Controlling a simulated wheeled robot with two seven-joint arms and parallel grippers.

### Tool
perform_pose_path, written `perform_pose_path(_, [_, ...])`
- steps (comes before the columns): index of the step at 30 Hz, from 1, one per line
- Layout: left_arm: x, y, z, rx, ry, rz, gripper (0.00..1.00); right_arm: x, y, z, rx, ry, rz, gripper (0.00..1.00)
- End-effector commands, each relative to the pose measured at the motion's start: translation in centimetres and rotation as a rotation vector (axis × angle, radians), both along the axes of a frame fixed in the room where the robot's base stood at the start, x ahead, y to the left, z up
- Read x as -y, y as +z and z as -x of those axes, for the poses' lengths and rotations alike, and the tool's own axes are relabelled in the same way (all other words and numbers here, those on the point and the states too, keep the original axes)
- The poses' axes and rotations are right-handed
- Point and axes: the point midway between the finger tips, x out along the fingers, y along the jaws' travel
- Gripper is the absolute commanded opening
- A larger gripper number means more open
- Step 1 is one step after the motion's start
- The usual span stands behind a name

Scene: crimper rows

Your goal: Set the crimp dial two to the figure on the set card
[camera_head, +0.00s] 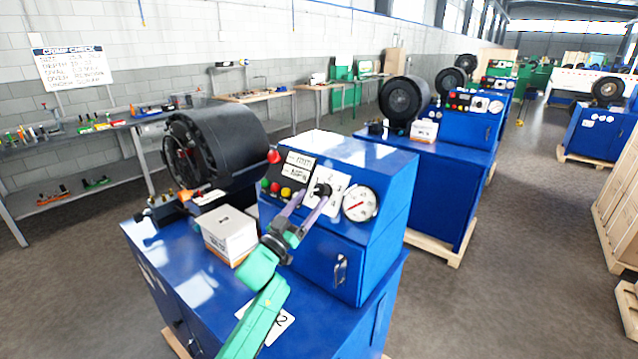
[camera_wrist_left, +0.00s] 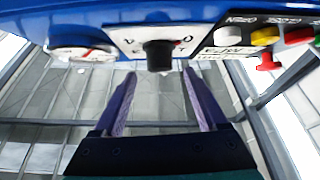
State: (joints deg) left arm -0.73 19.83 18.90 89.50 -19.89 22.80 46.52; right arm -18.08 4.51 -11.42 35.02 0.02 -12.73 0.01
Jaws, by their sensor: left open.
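The crimp dial, a black knob (camera_head: 322,189) on a white plate (camera_head: 334,184), sits on the sloped panel of the nearest blue machine. In the left wrist view the knob (camera_wrist_left: 158,55) stands just beyond and between my fingertips, with no clear contact. The plate's figures are partly hidden or too small to read. My left gripper (camera_head: 311,198), with purple fingers, is open and empty in front of the dial; it also shows in the left wrist view (camera_wrist_left: 159,76). A white wall board (camera_head: 73,68) headed "CRIMP CHECK" has lines I cannot read surely. My right gripper is out of view.
A round gauge (camera_head: 360,203) is right of the dial, with coloured buttons (camera_head: 275,187) and a red knob (camera_head: 273,156) to its left. A white box (camera_head: 230,234) stands on the blue machine (camera_head: 340,255) beside my arm.

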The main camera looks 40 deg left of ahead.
Motion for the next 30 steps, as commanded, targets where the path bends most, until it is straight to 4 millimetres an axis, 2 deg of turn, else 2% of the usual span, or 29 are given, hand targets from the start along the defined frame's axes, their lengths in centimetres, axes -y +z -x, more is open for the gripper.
perform_pose_path(1, [-0.1, 1.1, -1.1, 0.003, 0.0, 0.0, 0.75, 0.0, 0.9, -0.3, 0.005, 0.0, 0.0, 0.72])
perform_pose_path(6, [-0.2, 1.7, -3.6, 0.0, 0.0, 0.002, 0.75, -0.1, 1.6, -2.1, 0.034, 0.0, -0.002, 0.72])
perform_pose_path(15, [-0.2, 1.6, -4.0, -0.001, 0.0, 0.0, 0.75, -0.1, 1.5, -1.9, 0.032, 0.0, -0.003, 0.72])
perform_pose_path(17, [-0.2, 1.6, -4.0, -0.001, 0.0, 0.0, 0.52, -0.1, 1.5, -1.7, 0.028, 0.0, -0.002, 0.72])
perform_pose_path(18, [-0.2, 1.6, -4.0, -0.001, 0.0, 0.001, 0.37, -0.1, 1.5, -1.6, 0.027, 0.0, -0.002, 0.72])
perform_pose_path(21, [-0.2, 1.6, -4.0, -0.001, 0.0, 0.001, 0.0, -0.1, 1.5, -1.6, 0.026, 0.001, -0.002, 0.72])
perform_pose_path(30, [-0.2, 1.5, -4.0, -0.002, -0.013, -0.019, 0.0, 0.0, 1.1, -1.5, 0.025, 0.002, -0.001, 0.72])
